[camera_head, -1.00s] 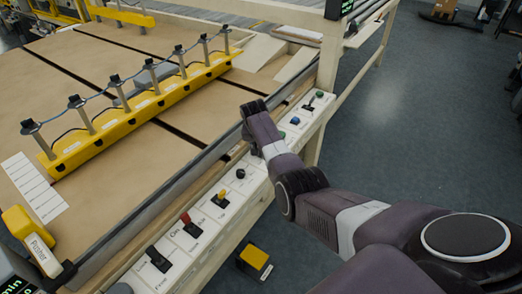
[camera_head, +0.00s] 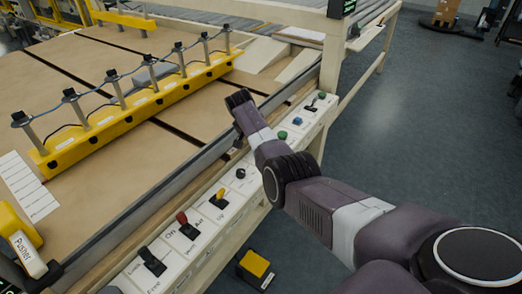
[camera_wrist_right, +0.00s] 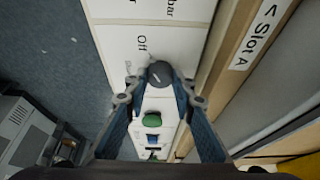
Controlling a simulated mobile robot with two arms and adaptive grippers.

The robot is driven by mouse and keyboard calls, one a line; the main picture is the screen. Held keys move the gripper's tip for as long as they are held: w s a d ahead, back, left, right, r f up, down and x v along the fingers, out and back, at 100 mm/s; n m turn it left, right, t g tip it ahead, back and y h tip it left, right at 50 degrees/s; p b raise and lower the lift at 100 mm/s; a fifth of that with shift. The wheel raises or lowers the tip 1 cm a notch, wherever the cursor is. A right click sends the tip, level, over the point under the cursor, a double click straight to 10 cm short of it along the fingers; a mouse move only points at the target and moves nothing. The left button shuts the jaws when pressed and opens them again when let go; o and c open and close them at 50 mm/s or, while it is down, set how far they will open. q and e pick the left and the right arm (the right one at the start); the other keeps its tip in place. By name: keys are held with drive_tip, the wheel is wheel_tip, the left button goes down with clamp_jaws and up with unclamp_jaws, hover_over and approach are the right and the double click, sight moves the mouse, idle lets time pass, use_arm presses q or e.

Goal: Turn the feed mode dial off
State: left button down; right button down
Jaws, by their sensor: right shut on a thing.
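In the right wrist view, a round black dial (camera_wrist_right: 159,72) with a small pale mark sits between the two fingertips of my right gripper (camera_wrist_right: 159,87). The fingers are shut on its sides. A label reading "Off" (camera_wrist_right: 141,43) is on the white panel just beyond it. In the head view, my right arm reaches over the control panel (camera_head: 216,206) and hides the gripped dial and most of the gripper. My left gripper is not in view.
A green button (camera_wrist_right: 153,118) and a blue button (camera_wrist_right: 152,138) stand close to my fingers. A rail (camera_head: 165,183) runs beside the panel.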

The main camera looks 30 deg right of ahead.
drive_tip(key=c, duration=1.6)
unclamp_jaws()
drive_tip(key=shift+r, duration=0.1)
drive_tip(key=v, duration=1.1)
drive_tip(key=shift+a+r, duration=0.2)
drive_tip(key=shift+r, duration=0.2)
drive_tip(key=shift+f, duration=0.1)
